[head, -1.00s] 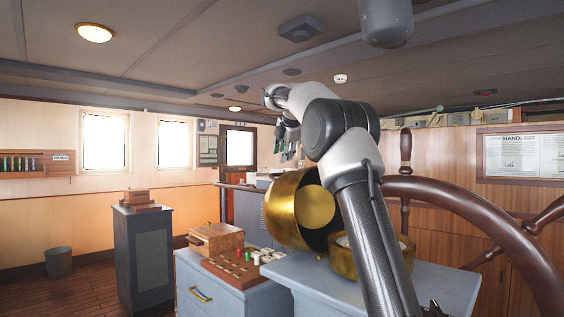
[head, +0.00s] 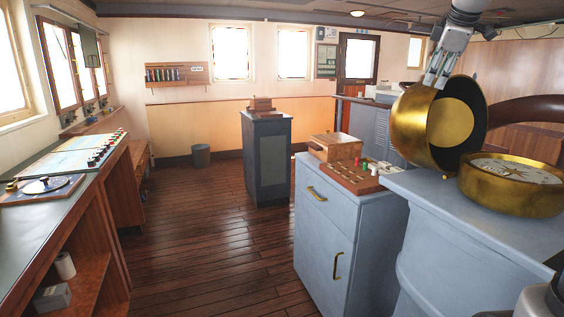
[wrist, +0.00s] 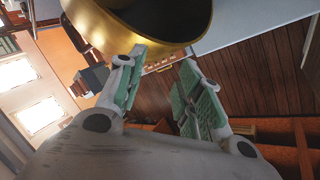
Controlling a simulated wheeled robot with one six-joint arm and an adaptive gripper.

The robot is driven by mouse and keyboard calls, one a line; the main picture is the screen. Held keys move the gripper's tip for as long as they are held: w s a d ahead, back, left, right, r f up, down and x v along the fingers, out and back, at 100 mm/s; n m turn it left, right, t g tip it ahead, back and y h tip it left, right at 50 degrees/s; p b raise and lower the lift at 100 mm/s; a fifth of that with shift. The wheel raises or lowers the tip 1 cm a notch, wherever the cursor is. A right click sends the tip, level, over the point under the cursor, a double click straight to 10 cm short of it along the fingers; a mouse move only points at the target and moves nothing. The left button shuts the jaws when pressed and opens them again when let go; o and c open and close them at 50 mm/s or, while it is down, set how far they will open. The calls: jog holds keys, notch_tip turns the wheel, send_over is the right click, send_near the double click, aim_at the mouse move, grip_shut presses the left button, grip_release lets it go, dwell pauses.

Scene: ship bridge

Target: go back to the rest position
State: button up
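My gripper (head: 436,80) hangs at the top right of the head view, fingers pointing down, just above the round brass cover (head: 408,128). In the wrist view my gripper (wrist: 160,95) has its two green-padded fingers spread apart with nothing between them. The brass cover (wrist: 160,18) lies beyond the fingers at the top of that view. I cannot tell whether a finger touches its rim. The cover stands tilted open beside the brass compass (head: 512,185), whose card faces up.
A blue-grey cabinet (head: 325,225) carries a wooden box (head: 335,147) and a board with small pieces (head: 352,178). A dark pedestal (head: 267,160) stands behind. A console (head: 60,175) lines the left. The wooden floor (head: 205,240) between is clear. The ship's wheel (head: 525,112) is at right.

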jog(key=s+a+f+m+g, duration=0.1)
jog(key=s+a+f+m, duration=0.1)
jog(key=s+f+m, duration=0.4)
jog(key=s+a+f+m+g+y, duration=0.1)
jog(key=s+f+m, duration=0.5)
jog(key=s+f, duration=1.1)
jog(key=s+a+g, duration=0.1)
jog(key=s, duration=0.6)
jog(key=shift+s+a+f, duration=0.15)
jog(key=shift+s+f, duration=0.05)
jog(key=shift+s, duration=0.2)
jog(key=shift+s, duration=0.1)
